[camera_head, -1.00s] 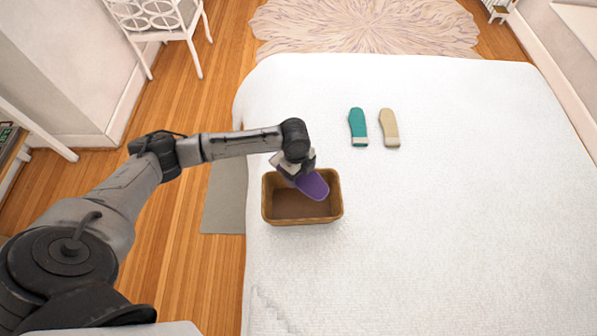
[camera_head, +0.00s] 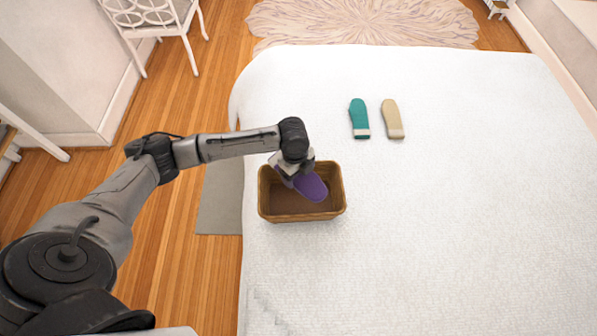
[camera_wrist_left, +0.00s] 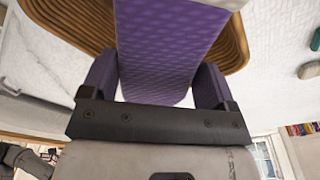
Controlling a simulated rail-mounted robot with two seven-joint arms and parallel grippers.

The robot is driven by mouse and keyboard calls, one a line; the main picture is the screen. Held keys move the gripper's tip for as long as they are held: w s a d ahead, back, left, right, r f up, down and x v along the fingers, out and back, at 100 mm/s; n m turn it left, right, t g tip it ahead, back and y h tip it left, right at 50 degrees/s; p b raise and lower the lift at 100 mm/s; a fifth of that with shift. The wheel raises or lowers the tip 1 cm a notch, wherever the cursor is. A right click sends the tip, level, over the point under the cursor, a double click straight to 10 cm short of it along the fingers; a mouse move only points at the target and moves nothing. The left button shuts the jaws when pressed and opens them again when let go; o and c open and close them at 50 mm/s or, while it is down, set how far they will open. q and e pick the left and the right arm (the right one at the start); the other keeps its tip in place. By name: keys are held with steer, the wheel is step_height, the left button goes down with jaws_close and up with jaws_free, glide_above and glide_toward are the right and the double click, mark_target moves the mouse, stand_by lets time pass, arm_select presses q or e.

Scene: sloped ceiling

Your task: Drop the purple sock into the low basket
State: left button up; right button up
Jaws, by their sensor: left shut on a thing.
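The purple sock (camera_head: 311,187) is in my left gripper (camera_head: 293,177), over the low basket (camera_head: 300,216). The basket is brown, open-topped and stands on the white bed. In the left wrist view the sock (camera_wrist_left: 165,55) lies between the two fingers of my left gripper (camera_wrist_left: 157,85), with the basket's woven rim (camera_wrist_left: 75,25) behind it. The gripper is shut on the sock. Whether the sock touches the inside of the basket cannot be told. My right gripper is not in view.
A teal sock (camera_head: 358,117) and a beige sock (camera_head: 392,118) lie side by side on the bed (camera_head: 470,210), beyond the basket to the right. The bed's right side is clear. A white chair (camera_head: 155,20) stands on the wooden floor at the back left.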

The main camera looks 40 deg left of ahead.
arm_select(q)
steer(key=shift+f, duration=0.1)
steer(key=o, duration=0.9)
steer(key=shift+c, duration=0.2)
step_height(320, 180, up, 14)
steer(key=a+p, duration=0.1)
steer(key=p, duration=0.1)
steer(key=shift+a+f, duration=0.15)
steer(key=shift+a, duration=0.2)
